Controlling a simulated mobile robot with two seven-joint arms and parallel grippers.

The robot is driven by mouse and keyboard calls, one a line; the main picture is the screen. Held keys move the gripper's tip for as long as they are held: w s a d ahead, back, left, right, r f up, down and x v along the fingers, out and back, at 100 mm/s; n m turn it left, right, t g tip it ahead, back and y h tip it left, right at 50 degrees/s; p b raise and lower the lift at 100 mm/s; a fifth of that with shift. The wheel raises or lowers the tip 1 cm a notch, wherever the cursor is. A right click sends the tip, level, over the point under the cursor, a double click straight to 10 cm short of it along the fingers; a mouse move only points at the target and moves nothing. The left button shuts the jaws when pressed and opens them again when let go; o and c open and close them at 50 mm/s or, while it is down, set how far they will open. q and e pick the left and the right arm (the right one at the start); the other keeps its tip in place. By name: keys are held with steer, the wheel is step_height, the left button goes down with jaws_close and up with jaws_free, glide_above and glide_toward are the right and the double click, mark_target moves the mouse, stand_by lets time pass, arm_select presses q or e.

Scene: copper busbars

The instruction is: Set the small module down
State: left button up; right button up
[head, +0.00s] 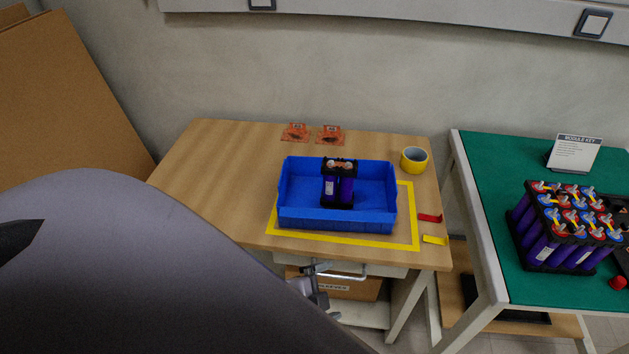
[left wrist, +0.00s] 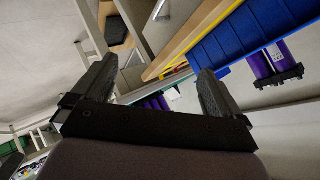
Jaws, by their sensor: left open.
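The small module (head: 338,190) has purple cells, a black frame and a copper-coloured top. It stands upright in the blue bin (head: 335,220) on the wooden table, and no gripper touches it. In the left wrist view, the module (left wrist: 272,64) shows beyond the bin's wall (left wrist: 235,42), its top clear of the rim. That view is turned roughly upside down. My left gripper (left wrist: 155,95) is open and empty there, apart from the bin and module. In the head view, only a dark tip of it (head: 20,238) shows at the left edge. My right gripper is out of view.
Yellow tape (head: 345,239) outlines the bin's place. A tape roll (head: 414,160), red and yellow strips and two orange pieces (head: 330,134) lie around it. A larger module (head: 568,225) stands on the green table (head: 488,170). My grey arm covers the lower left; the wooden table's left part is clear.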

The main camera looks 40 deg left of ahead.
arm_select(q)
steer(key=shift+s+d+f+n+h, duration=0.1)
steer(key=shift+s+d+n+h, duration=0.15)
steer(key=shift+s+n, duration=0.9)
steer(key=shift+s+d+f+n+h, duration=0.25)
steer(key=shift+s+n, duration=0.45)
steer(key=shift+n, duration=0.9)
steer(key=shift+s+d+n+h, duration=0.1)
steer(key=shift+s+d+n, duration=0.2)
steer(key=shift+s+n, duration=0.85)
